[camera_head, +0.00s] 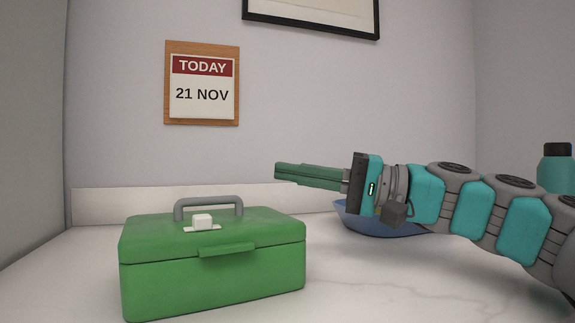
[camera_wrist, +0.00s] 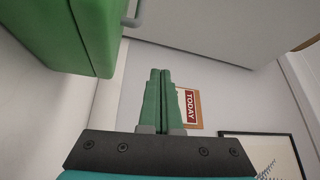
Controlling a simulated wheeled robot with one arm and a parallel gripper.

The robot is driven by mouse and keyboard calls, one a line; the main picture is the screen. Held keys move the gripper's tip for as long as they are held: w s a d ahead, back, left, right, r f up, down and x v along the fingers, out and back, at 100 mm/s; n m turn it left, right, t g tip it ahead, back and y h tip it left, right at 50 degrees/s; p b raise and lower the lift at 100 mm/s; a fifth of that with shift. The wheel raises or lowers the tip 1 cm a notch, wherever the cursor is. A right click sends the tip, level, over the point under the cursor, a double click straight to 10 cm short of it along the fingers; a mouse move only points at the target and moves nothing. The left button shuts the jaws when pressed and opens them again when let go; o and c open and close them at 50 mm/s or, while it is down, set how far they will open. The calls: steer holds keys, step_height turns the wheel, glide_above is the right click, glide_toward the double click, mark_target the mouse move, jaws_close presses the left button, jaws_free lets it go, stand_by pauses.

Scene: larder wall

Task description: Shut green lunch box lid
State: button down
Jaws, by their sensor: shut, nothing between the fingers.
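The green lunch box (camera_head: 212,275) stands on the white counter at the left of the head view. Its lid (camera_head: 255,226) lies flat on the body, with no gap that I can see. A grey handle (camera_head: 208,202) stands up on the lid, and a small white block is near the lid's front. My gripper (camera_head: 277,170) is shut and empty, above and to the right of the box, pointing left. In the wrist view its green fingers (camera_wrist: 160,74) are together, and the green lunch box (camera_wrist: 78,38) fills the upper left.
A blue bowl (camera_head: 368,222) sits on the counter behind my arm, partly hidden. A calendar (camera_head: 202,84) and a framed picture (camera_head: 310,17) hang on the back wall. A grey wall bounds the left side. The counter (camera_head: 345,285) right of the box is clear.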

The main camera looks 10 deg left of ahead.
steer(key=shift+s+d+f, duration=0.25)
steer(key=shift+s+f, duration=0.15)
steer(key=shift+f, duration=0.15)
steer(key=shift+s+d+f, duration=0.2)
steer(key=shift+s+f, duration=0.15)
steer(key=shift+f, duration=0.15)
